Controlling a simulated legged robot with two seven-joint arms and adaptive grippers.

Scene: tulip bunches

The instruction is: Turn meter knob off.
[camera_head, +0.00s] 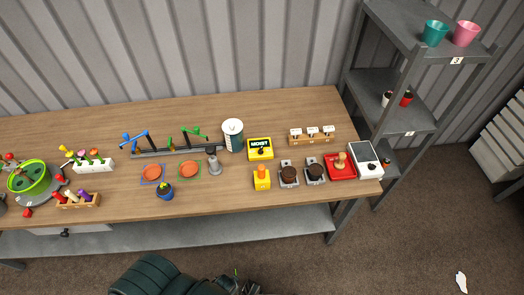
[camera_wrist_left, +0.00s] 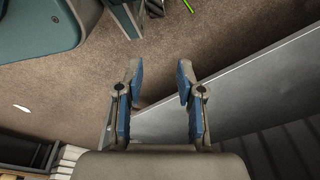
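The meter (camera_head: 260,149) is a yellow box with a dark lettered face, standing on the wooden table right of the middle in the head view. A small dark knob shows low on its face, but its setting is too small to read. My left gripper (camera_wrist_left: 159,72) is open and empty in the left wrist view, its two blue-padded fingers apart above the brown floor and a grey shelf. It is away from the meter, which is not in that view. My right gripper is in neither view.
A yellow block with an orange top (camera_head: 261,178) stands just in front of the meter. A white canister (camera_head: 232,134) is at its left and a rack with white tags (camera_head: 311,135) at its right. Two dark round pots and a red tray (camera_head: 340,174) stand front right.

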